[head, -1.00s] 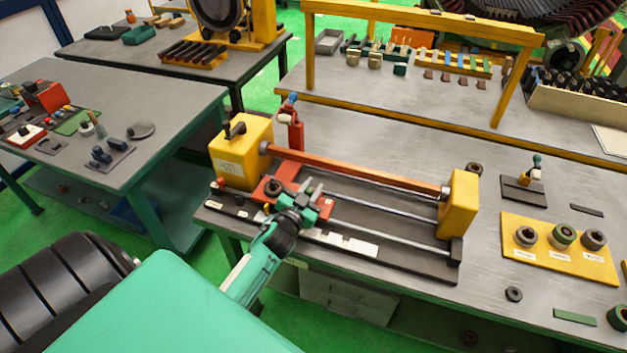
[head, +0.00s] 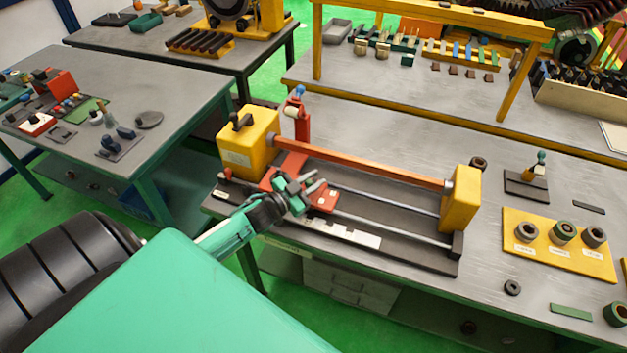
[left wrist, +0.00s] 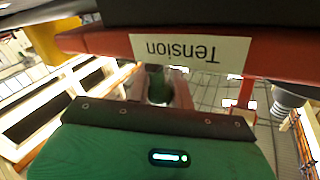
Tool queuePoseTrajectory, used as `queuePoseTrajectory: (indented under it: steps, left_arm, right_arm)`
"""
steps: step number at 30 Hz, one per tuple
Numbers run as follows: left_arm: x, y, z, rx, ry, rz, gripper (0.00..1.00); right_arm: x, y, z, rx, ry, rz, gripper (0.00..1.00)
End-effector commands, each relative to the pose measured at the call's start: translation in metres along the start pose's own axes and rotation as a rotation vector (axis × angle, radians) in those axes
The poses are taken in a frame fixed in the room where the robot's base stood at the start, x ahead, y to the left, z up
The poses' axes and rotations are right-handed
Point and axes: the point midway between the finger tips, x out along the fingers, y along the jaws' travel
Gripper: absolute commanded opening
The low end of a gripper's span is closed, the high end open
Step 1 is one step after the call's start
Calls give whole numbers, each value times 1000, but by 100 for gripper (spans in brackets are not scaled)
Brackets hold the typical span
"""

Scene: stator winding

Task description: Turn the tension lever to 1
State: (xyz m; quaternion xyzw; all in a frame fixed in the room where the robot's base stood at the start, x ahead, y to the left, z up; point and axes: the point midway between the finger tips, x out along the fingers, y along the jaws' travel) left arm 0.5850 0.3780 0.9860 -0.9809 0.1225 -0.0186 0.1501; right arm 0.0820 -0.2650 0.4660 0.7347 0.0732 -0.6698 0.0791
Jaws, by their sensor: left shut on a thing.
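The red carriage (head: 325,199) sits on the winder's rails, partly hidden by my gripper. Its upside-down "Tension" label (left wrist: 190,49) shows in the left wrist view. My left gripper (head: 308,187) is at this carriage in the head view. In the left wrist view, the gripper (left wrist: 160,88) is shut on a small dark green piece (left wrist: 156,82) just below the label. I take this piece for the tension lever's handle. Most of the lever and any numbers on its scale are hidden. My right gripper is not in view.
The winder has a yellow housing (head: 248,140) at its left and a yellow end block (head: 461,200) at its right. An orange bar (head: 370,165) runs between them behind my gripper. A red post (head: 300,120) stands behind. The table right of the winder is partly clear.

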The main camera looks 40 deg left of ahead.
Motion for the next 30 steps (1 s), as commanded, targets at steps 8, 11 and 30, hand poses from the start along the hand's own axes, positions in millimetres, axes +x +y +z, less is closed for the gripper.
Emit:
queuePoseTrajectory:
  steps: [8,11,30]
  left_arm:
    - [0,-1,-1,1,2,-2,24]
    - [0,-1,-1,1,1,-2,43]
    - [-36,1,4,0,-2,-1,43]
  right_arm:
    - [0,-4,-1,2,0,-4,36]
    - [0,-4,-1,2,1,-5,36]
    - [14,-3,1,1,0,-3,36]
